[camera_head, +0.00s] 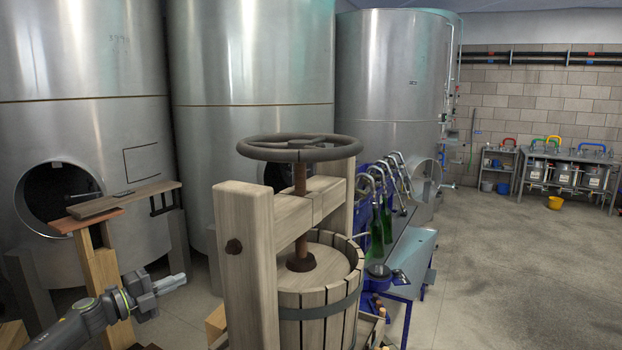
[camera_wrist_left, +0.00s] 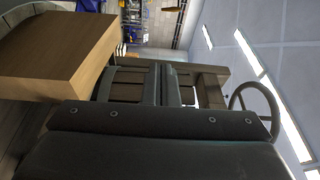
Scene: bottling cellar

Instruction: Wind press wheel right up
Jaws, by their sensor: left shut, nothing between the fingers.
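The press wheel (camera_head: 300,147) is a dark ring with spokes, level on top of a rusty screw (camera_head: 300,185) that passes through the wooden press beam (camera_head: 310,205). Below it, the screw's foot meets the round lid (camera_head: 318,274) on the slatted press basket (camera_head: 330,310). The wheel also shows at the right of the left wrist view (camera_wrist_left: 258,103). My left gripper (camera_head: 180,281) is shut and empty, low to the left of the press frame and well below the wheel, apart from both. My right gripper is not in view.
A wooden post with a plank (camera_head: 122,201) stands left of the press, near my left arm. Big steel tanks (camera_head: 250,110) stand behind. A blue bottling bench (camera_head: 405,270) with green bottles (camera_head: 377,230) is right of the press. The floor (camera_head: 520,270) at right is mostly clear.

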